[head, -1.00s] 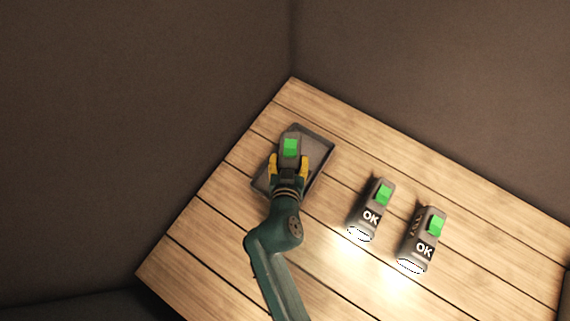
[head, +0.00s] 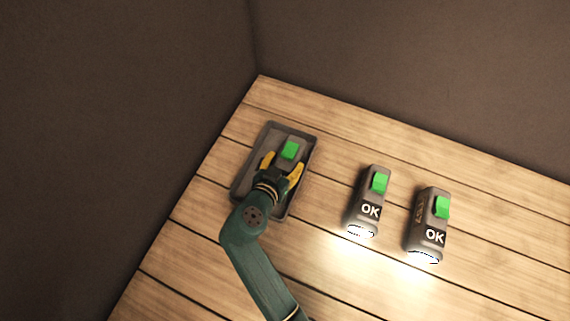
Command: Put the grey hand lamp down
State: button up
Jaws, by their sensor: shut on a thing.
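The held grey hand lamp (head: 290,150) has a green switch on top and shows between the yellow fingers of my gripper (head: 282,167). My gripper is shut on it. The lamp is over the grey tray (head: 243,183), inside its outline; I cannot tell whether it touches the tray floor. My gripper and wrist hide the lamp's near end. Two more grey hand lamps with green switches and "OK" labels lie to the right, a middle lamp (head: 367,190) and a right lamp (head: 430,218), both lit at the near end.
The plank table (head: 400,160) has bare room behind the two lit lamps and between them and the tray. Dark walls (head: 400,60) stand beyond the table's far edges. My arm crosses the table's near part.

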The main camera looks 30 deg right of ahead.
jog(key=shift+w+r, duration=0.1)
jog(key=shift+r, duration=0.05)
jog(key=shift+f, duration=0.2)
jog(key=o, duration=1.3)
jog(key=shift+c, duration=0.2)
